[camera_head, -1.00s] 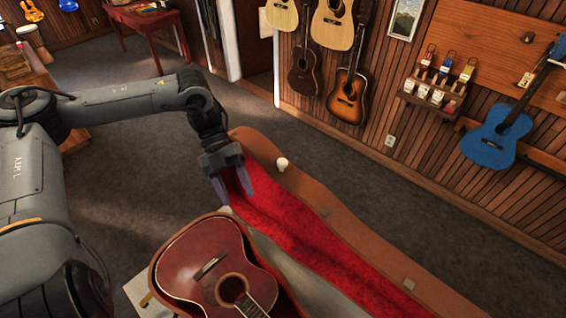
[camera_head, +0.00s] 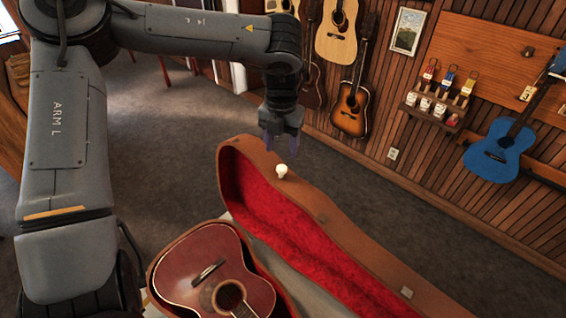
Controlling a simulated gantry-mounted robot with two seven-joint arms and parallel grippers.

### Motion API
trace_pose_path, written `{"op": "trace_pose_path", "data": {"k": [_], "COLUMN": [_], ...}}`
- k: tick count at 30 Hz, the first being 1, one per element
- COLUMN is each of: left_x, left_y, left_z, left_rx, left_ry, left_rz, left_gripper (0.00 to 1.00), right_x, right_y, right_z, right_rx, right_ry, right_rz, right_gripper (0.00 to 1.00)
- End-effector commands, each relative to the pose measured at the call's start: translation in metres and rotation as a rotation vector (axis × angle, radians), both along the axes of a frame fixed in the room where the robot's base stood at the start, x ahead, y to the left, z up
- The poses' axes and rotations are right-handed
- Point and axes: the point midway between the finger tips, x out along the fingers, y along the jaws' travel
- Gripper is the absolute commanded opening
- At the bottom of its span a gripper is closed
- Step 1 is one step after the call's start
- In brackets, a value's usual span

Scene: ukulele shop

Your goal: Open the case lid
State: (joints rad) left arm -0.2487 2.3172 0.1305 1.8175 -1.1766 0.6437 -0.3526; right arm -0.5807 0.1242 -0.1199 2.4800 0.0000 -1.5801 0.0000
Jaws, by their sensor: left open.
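The brown guitar case lid (camera_head: 262,161) stands open in the head view, with its red plush lining (camera_head: 280,215) showing. A small white knob (camera_head: 281,171) sits on the lid's outer edge. A dark red guitar (camera_head: 214,274) lies in the case body (camera_head: 163,256) at the lower middle, its neck cut off by the frame. My left gripper (camera_head: 281,153) points down just above and beyond the white knob, with its fingers apart and nothing visible between them. It appears clear of the lid. My right gripper is out of view.
A wood-panelled wall stands behind with hanging guitars (camera_head: 352,98), a blue ukulele (camera_head: 496,150) and a small shelf (camera_head: 432,110) of goods. The grey carpet (camera_head: 180,170) left of the case is clear.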

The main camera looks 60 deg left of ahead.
Motion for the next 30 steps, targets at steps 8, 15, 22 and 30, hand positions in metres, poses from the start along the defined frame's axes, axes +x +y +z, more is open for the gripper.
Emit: {"op": "trace_pose_path", "data": {"k": [8, 15, 22, 30], "left_x": [-0.001, 0.0, 0.0, 0.0], "left_y": [-0.001, 0.0, 0.0, 0.0], "left_z": [-0.043, -0.064, -0.068, -0.068], "left_rx": [-0.004, -0.002, -0.002, -0.002], "left_ry": [0.003, 0.001, -0.001, -0.001], "left_rz": [0.002, 0.001, 0.002, 0.002], "left_gripper": [0.57, 0.57, 0.57, 0.37], "right_x": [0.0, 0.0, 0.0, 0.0], "right_y": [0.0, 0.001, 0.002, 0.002], "right_z": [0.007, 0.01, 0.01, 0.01], "right_rx": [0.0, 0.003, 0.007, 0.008], "right_ry": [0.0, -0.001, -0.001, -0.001], "right_rz": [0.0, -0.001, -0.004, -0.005], "right_gripper": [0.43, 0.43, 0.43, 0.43]}}
